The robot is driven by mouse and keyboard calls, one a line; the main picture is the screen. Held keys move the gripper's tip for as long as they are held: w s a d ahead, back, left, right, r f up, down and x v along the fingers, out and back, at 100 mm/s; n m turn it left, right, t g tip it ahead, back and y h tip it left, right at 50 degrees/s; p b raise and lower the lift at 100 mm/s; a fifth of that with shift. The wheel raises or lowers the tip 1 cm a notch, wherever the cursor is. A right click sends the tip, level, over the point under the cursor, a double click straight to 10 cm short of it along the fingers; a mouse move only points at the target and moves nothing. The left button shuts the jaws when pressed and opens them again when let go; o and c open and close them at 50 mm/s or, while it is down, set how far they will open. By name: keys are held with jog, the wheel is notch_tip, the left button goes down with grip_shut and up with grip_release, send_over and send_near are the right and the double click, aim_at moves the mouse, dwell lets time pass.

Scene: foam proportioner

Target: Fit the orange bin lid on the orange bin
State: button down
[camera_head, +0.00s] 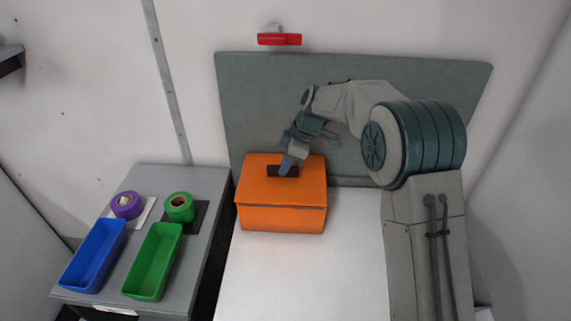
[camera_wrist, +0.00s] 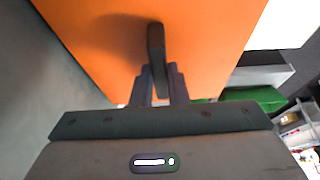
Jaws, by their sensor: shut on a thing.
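The orange bin (camera_head: 281,219) stands on the white table near its back left. The orange bin lid (camera_head: 255,186) lies over the top of the bin, with its edges close to the bin's walls; I cannot tell whether it is fully seated. My gripper (camera_head: 287,168) is above the lid and shut on its dark handle (camera_head: 276,171). In the wrist view the lid (camera_wrist: 205,35) fills the upper middle, and the handle (camera_wrist: 156,50) runs up from between the fingers.
A grey side table (camera_head: 204,232) at the left holds a blue tray (camera_head: 93,256), a green tray (camera_head: 152,262), a purple roll (camera_head: 126,205) and a green roll (camera_head: 179,207). A grey panel (camera_head: 240,100) stands behind the bin. The white table (camera_head: 310,275) is clear in front.

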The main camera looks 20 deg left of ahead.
jog(key=c, duration=1.4)
grip_release()
jog(key=shift+r+p, duration=0.5)
jog(key=shift+p, duration=0.1)
jog(key=b+v, duration=0.1)
jog(key=v, duration=1)
jog(key=s+d+r+m+t, duration=0.1)
jog(key=s+d+r+m, duration=0.25)
jog(key=d, duration=0.45)
jog(key=s+d+f+m+t+h, duration=0.1)
jog(key=s+d+f+m+h, duration=0.1)
jog(key=s+d+m, duration=0.6)
jog(key=s+d+f+m+t+h, duration=0.2)
jog(key=s+d+f+m, duration=0.3)
jog(key=s+d+m, duration=0.4)
jog(key=s+d, duration=0.5)
jog(key=s, duration=0.2)
jog(key=shift+s+d, duration=0.3)
jog(key=shift+s, duration=0.1)
